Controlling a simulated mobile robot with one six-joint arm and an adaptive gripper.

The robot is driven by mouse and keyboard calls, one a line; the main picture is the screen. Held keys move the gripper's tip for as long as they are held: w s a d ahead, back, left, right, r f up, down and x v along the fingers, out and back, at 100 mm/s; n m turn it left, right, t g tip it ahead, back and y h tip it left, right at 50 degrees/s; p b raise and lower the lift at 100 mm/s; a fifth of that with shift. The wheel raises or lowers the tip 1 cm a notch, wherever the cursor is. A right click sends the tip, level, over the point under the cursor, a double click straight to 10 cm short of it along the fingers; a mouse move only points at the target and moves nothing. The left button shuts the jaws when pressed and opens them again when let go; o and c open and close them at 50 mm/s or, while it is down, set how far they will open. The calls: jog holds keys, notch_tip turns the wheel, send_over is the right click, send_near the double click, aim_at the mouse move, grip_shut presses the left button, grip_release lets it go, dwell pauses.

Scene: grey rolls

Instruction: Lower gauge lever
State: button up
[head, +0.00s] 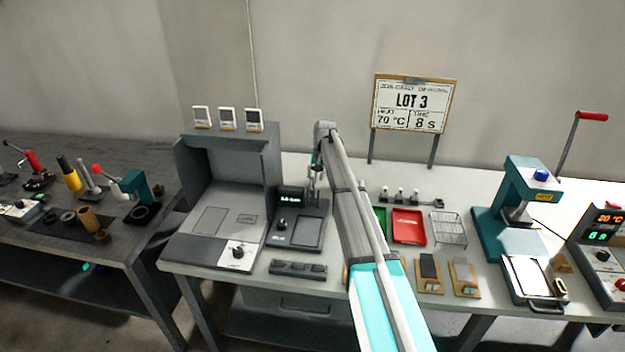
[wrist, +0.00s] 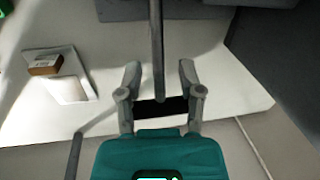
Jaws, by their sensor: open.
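The dark gauge (head: 298,222) with a small green display stands on the white bench, right of the grey booth. My gripper (head: 315,190) is over its back part, and the arm hides much of this area. In the wrist view my gripper (wrist: 160,82) is open, with its two fingers apart. A thin grey rod (wrist: 157,45) runs from the top edge down to between the fingers. It may be the gauge lever, but I cannot tell for sure. I cannot see whether either finger touches it.
The grey booth (head: 225,150) stands left of the gauge. A red tray (head: 408,226), a wire rack (head: 448,228) and a teal press (head: 495,225) are to the right. A job card sign (head: 411,103) stands behind. A dark control strip (head: 298,269) lies in front.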

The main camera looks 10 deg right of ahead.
jog(key=shift+f, duration=0.1)
dwell(0.3)
grip_shut()
